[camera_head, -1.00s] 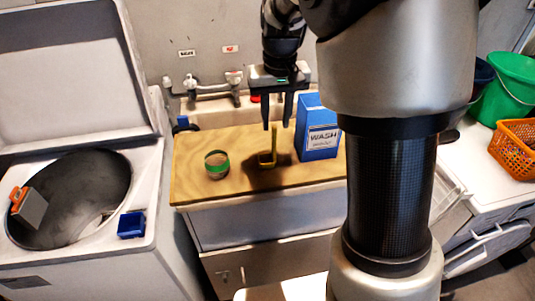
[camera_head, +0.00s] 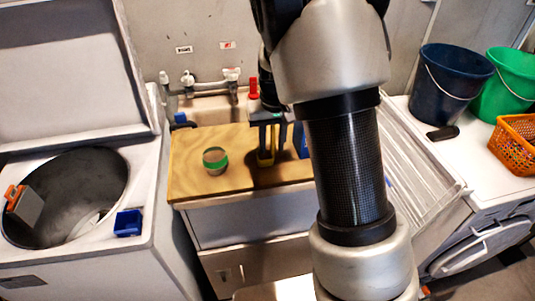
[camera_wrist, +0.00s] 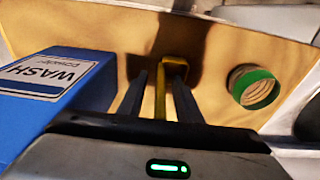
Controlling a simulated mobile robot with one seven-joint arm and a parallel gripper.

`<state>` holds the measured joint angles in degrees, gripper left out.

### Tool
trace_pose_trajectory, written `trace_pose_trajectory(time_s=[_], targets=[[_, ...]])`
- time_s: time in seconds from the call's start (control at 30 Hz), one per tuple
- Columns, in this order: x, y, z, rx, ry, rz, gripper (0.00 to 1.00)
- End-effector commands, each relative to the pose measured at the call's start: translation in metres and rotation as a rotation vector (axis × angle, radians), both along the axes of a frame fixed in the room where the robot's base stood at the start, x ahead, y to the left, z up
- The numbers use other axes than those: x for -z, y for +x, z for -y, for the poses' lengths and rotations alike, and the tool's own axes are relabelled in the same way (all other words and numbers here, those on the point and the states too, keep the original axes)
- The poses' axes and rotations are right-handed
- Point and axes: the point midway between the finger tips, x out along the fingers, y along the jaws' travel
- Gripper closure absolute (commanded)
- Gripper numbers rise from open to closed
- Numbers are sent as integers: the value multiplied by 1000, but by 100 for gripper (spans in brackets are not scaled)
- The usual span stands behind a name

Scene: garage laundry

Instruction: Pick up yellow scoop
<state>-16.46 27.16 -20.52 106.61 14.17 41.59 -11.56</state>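The yellow scoop (camera_head: 265,159) stands on the wooden board (camera_head: 190,172), its handle pointing up. In the wrist view the scoop (camera_wrist: 175,66) has its handle rising between my fingers and its cup beyond the fingertips. My gripper (camera_head: 268,146) points down over the scoop. In the wrist view my gripper (camera_wrist: 160,80) is open, with a finger on each side of the handle and visible gaps between them. My arm covers part of the area right of the scoop in the head view.
A blue wash powder box (camera_wrist: 65,80) stands close beside my gripper; in the head view it is mostly hidden. A jar with a green band (camera_head: 215,161) stands on the board to the left. An open washer (camera_head: 75,195) is farther left. Buckets (camera_head: 450,78) stand at the right.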

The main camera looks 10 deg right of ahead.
Motion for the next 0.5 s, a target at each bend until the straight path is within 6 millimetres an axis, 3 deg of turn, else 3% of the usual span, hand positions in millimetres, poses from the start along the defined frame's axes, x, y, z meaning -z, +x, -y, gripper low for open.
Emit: trace_pose_trajectory(time_s=[0.13,0.3,0.5], targets=[[0,0,0,0,0,0,72],[-1,0,0,0,0,0,100],[-1,0,0,1,0,0,100]])
